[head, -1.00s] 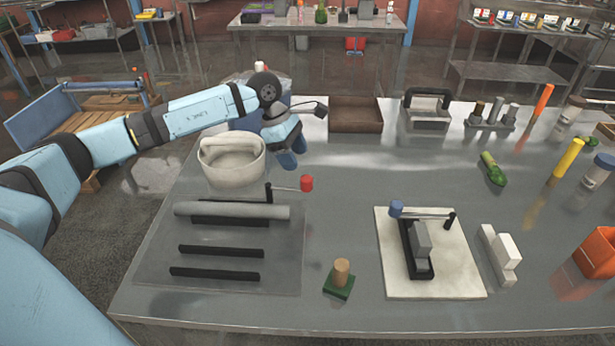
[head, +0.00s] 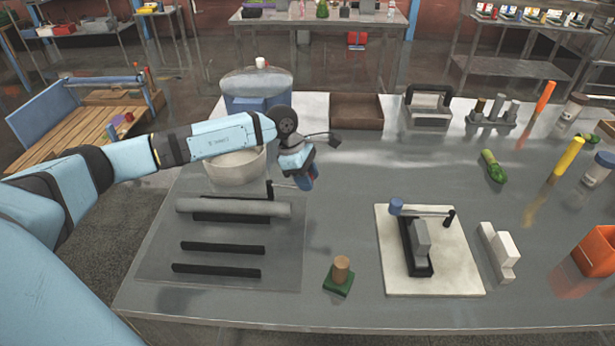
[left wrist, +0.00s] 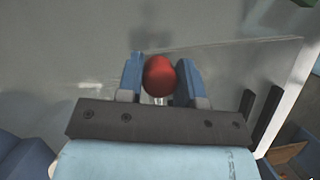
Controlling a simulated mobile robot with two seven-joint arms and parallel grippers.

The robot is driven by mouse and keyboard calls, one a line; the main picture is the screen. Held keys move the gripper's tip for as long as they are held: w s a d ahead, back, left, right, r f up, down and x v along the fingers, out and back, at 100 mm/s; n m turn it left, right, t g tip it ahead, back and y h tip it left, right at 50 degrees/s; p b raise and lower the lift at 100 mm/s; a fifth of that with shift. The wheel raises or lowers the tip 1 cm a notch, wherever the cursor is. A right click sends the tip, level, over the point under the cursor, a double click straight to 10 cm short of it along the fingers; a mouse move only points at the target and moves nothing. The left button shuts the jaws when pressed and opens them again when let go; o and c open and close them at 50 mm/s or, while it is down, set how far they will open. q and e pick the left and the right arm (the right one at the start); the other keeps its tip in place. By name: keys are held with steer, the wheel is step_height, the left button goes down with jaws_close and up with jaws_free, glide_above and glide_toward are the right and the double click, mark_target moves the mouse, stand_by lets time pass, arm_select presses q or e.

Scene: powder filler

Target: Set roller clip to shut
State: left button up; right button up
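The roller clip's thin lever (head: 282,186) rises from a black post (head: 270,190) beside the grey roller (head: 235,207) on the left plate (head: 215,262). The lever points right. Its red knob (left wrist: 159,77) shows in the left wrist view between the blue fingers of my left gripper (left wrist: 160,75). The fingers look open around the knob, with little room on either side; firm contact cannot be made out. In the head view my left gripper (head: 308,184) hides the knob. My right gripper is not in view.
A green-based peg (head: 339,276) stands in front. A blue-knobbed lever (head: 420,212) sits on the white board (head: 455,270) at right. The table between is clear.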

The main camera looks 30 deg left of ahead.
arm_select(q)
jaws_close()
